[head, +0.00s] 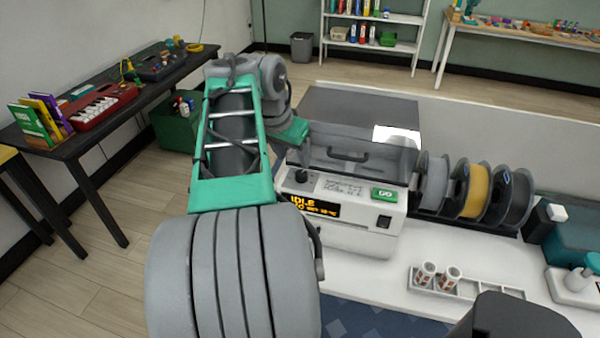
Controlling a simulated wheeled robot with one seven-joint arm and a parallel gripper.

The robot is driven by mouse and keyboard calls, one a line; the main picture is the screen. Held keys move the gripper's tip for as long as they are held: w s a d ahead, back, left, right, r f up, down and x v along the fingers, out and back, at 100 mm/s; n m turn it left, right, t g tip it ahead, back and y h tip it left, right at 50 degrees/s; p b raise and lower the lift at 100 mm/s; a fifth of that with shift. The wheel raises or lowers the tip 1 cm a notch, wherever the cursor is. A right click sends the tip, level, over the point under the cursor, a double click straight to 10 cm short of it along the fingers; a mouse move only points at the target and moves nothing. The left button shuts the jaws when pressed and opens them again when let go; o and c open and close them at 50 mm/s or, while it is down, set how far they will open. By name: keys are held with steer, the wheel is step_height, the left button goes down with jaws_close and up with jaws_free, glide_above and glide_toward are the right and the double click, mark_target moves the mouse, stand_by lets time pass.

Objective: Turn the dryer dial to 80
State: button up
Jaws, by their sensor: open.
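The filament dryer (352,236) is a white box with a clear lid and a dark handle, on the white worktop in the head view. Its orange display (316,206) reads "IDLE", with a smaller line below that is too small to read surely. The dial (301,176) appears as a small dark round shape at the left of the sloped front panel; its pointer cannot be read. My gripper (302,157) is at the end of my teal and grey arm, just above the dial. It is open and small in view, and I cannot tell whether it touches the dial.
A green button (384,194) and a black rocker switch (384,222) sit on the panel's right. Filament spools (474,190) stand right of the dryer. A grey tray (455,287) with two small patterned cylinders lies in front. The worktop between is clear.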

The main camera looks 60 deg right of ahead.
mark_target(301, 172)
steer(key=shift+s+d+f, duration=0.25)
steer(key=shift+d+f, duration=0.1)
steer(key=shift+f, duration=0.1)
steer(key=x, duration=0.6)
steer(key=shift+d+f, duration=0.15)
steer(key=shift+f, duration=0.1)
steer(key=shift+w, duration=0.1)
jaws_close()
